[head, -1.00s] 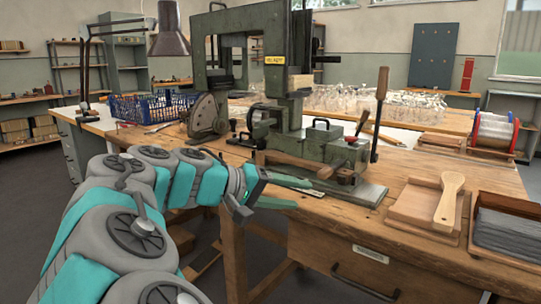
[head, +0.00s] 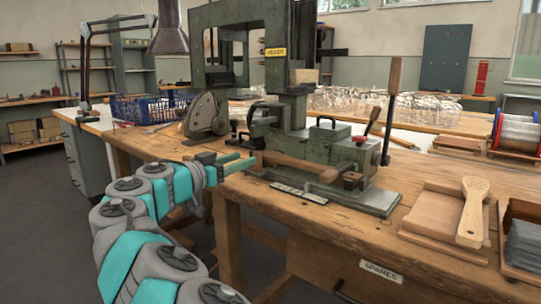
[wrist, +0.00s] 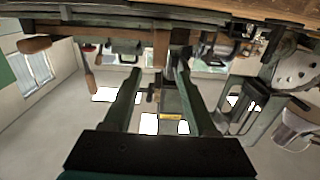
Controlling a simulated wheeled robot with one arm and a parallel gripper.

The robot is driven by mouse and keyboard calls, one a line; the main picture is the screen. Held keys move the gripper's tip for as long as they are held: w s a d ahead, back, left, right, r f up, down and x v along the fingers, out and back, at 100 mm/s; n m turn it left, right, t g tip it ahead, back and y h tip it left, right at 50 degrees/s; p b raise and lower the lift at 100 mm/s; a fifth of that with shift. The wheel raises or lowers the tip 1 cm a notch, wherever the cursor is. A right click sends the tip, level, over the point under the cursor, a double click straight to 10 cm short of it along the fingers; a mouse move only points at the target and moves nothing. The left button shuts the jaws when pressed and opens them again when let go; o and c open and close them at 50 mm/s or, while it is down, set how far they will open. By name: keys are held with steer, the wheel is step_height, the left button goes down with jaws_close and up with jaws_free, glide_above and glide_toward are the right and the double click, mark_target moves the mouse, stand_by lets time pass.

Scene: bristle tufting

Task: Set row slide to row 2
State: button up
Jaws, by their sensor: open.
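The green tufting machine (head: 330,150) stands on the wooden bench. A wooden bar (head: 295,161) runs along the front of its base toward a wooden knob (head: 351,180); I cannot tell which part is the row slide. A pale marked plate (head: 300,192) lies along the base's front edge, its marks too small to read. My gripper (head: 248,161), with teal fingers, is open at the bar's left end; contact is unclear. In the wrist view, which is upside down, the open fingers (wrist: 160,72) point toward a wooden piece (wrist: 161,47) that shows between them.
A lever with a wooden handle (head: 392,92) rises at the machine's right. A wooden tray (head: 425,226) with a paddle-shaped brush blank (head: 473,210) sits at the bench's right front. A blue crate (head: 150,106) stands behind left. Bare bench top lies in front of the machine.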

mark_target(254, 155)
steer(key=x, duration=0.6)
steer(key=shift+w+d+p, duration=0.25)
steer(key=shift+w+p, duration=0.05)
steer(key=shift+p, duration=0.1)
steer(key=shift+c, duration=0.2)
jaws_close()
stand_by(0.9)
